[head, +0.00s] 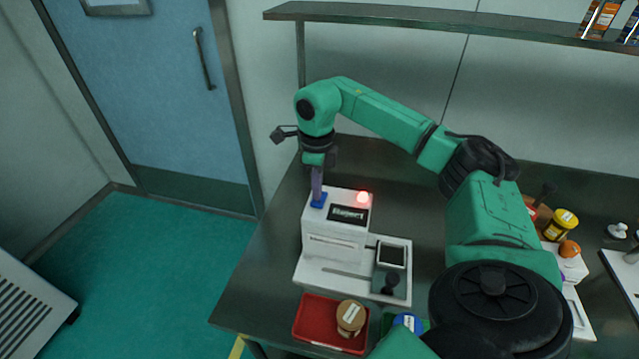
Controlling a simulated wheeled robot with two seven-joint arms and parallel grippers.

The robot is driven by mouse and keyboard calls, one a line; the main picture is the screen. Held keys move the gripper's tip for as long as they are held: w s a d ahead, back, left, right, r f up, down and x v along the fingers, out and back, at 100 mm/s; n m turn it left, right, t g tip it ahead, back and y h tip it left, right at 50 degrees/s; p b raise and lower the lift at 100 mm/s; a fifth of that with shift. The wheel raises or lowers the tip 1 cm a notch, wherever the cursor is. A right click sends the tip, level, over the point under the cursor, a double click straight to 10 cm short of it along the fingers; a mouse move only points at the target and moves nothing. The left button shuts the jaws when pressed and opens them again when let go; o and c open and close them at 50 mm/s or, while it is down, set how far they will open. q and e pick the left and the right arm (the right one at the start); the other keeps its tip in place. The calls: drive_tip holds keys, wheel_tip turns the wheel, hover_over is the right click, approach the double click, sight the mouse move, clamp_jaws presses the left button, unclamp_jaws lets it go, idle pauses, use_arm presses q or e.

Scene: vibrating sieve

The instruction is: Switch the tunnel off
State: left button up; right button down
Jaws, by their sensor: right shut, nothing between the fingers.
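A white boxy machine (333,240) stands on the dark table, with a slot across its front. I take it to be the tunnel. Its dark display (348,213) seems to read "Reject", and a red light (362,197) glows on top at the right. My right gripper (317,198) is shut and empty, pointing down at the top left of the machine. A blue part (319,201) shows right at its fingertips; I cannot tell whether they touch it. The fingers partly hide that spot. My left gripper is not in view.
A red tray (308,317) with a brown-lidded jar (351,316) stands at the table's front. A small scale-like plate (391,255) sits right of the machine. A yellow jar (562,224) and other items stand at the right. A shelf (430,22) runs above.

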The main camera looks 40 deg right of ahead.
sight(317, 202)
drive_tip(key=shift+f+b, duration=0.6)
drive_tip(key=shift+f, duration=0.4)
idle(0.8)
wheel_tip(317, 202, up, 7)
drive_tip(key=p, duration=0.6)
drive_tip(key=shift+r+p, duration=0.1)
drive_tip(key=shift+p, duration=0.2)
